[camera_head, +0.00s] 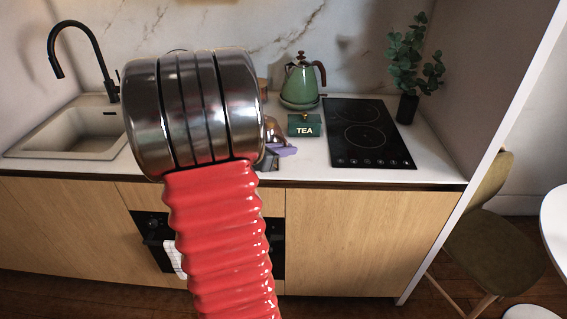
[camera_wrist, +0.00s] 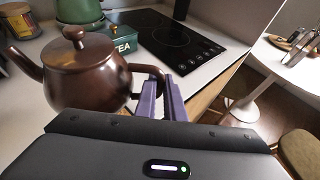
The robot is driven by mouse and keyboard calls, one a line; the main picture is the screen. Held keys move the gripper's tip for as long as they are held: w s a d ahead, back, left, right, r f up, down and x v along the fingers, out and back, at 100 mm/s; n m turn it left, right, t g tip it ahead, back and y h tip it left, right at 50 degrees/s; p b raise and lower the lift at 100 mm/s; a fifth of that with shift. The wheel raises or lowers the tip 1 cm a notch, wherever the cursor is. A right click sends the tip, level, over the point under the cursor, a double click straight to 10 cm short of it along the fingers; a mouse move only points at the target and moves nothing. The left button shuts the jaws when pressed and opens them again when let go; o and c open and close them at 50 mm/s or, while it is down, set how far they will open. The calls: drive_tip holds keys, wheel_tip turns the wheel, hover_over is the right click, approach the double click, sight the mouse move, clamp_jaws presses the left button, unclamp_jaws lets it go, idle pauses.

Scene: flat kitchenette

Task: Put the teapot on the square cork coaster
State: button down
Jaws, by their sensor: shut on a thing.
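A brown teapot (camera_wrist: 85,72) with a round knobbed lid fills the left of the wrist view, spout to the left and handle to the right. My gripper (camera_wrist: 165,97) has its purple fingers shut on the teapot's handle. In the head view my gripper (camera_head: 283,150) is over the front part of the counter. Only a small part of the teapot (camera_head: 275,130) shows there, because my arm hides the rest. I cannot tell whether its base touches the counter. I do not see the square cork coaster in either view.
A green tea box (camera_head: 304,125) stands close behind the teapot, with a green kettle (camera_head: 301,82) farther back. A black hob (camera_head: 368,133) lies to the right, with a plant (camera_head: 408,100) beyond. A sink (camera_head: 75,130) is at the left. My arm hides the middle counter.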

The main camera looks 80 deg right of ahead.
drive_tip(key=shift+f, duration=0.25)
drive_tip(key=shift+f, duration=1.85)
drive_tip(key=shift+f, duration=0.1)
drive_tip(key=c, duration=1.8)
unclamp_jaws()
drive_tip(key=shift+c, duration=0.2)
drive_tip(key=v, duration=1.2)
